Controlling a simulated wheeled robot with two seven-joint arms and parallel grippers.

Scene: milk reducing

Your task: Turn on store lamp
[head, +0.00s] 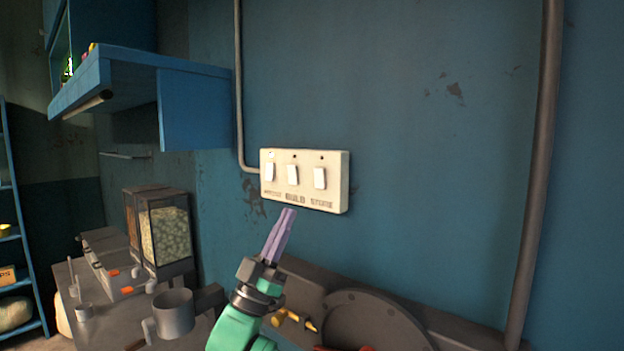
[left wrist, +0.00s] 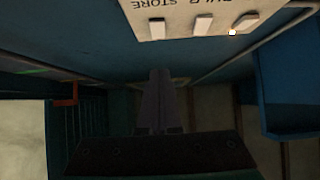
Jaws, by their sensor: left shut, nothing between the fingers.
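A white switch panel (head: 336,188) is fixed to the blue wall and holds three rocker switches in a row. The right switch (head: 319,178) is above the label STORE, and the small light above it is dark. In the left wrist view the panel is upside down at the top, with the store switch (left wrist: 157,29) at its left. A small light glows by the panel's far-right switch (left wrist: 246,23) there. My left gripper (head: 289,212) is shut and empty, its fingertips just below the panel's middle in the head view. My right gripper is not in view.
A blue wall cabinet (head: 195,110) juts out at upper left. A vertical pipe (head: 535,170) runs down the wall at right, and a thin pipe (head: 240,90) meets the panel's left side. A grey machine (head: 370,325) stands below. The wall right of the panel is clear.

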